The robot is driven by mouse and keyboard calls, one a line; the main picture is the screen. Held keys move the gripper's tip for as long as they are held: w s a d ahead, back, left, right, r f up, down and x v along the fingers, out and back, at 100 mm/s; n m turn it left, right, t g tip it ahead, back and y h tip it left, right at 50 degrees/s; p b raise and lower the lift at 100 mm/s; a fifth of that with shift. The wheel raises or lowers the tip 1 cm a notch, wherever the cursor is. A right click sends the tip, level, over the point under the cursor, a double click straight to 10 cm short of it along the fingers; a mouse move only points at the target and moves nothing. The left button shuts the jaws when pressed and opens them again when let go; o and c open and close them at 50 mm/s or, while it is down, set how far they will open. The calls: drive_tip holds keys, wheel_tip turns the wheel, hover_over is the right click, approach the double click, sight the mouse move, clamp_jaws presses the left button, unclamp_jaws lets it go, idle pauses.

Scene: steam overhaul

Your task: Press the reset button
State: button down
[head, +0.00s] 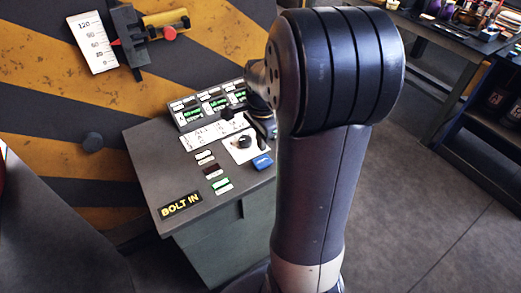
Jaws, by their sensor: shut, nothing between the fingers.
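A grey console (155,165) stands against the striped wall. On its top are a white plate with a round black knob (244,142), a small blue piece (262,162) and short dark and green label strips (212,172). I cannot tell which part is the reset button; the small lettering is unreadable. My gripper (268,130) is partly hidden behind my own arm. It is shut and empty, over the console's right side near the knob and blue piece. I cannot tell whether it touches anything.
A panel with green displays (218,103) stands at the console's back. A "BOLT IN" sign (180,205) lies at its front left. A gauge (92,43) and a yellow bracket with a red knob (168,33) are on the wall. Open floor (430,200) lies to the right.

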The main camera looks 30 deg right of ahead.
wheel_tip(320, 180, up, 7)
drive_tip(key=shift+r, duration=0.15)
idle(0.7)
wheel_tip(320, 180, down, 8)
drive_tip(key=shift+r, duration=0.2)
drive_tip(key=shift+w+f+b, duration=0.1)
drive_tip(key=shift+f+b, duration=0.15)
drive_tip(key=shift+b, duration=0.4)
drive_tip(key=shift+d+b, duration=0.1)
drive_tip(key=shift+b, duration=0.7)
wheel_tip(320, 180, up, 8)
drive_tip(key=shift+r+p, duration=0.15)
drive_tip(key=shift+p, duration=0.15)
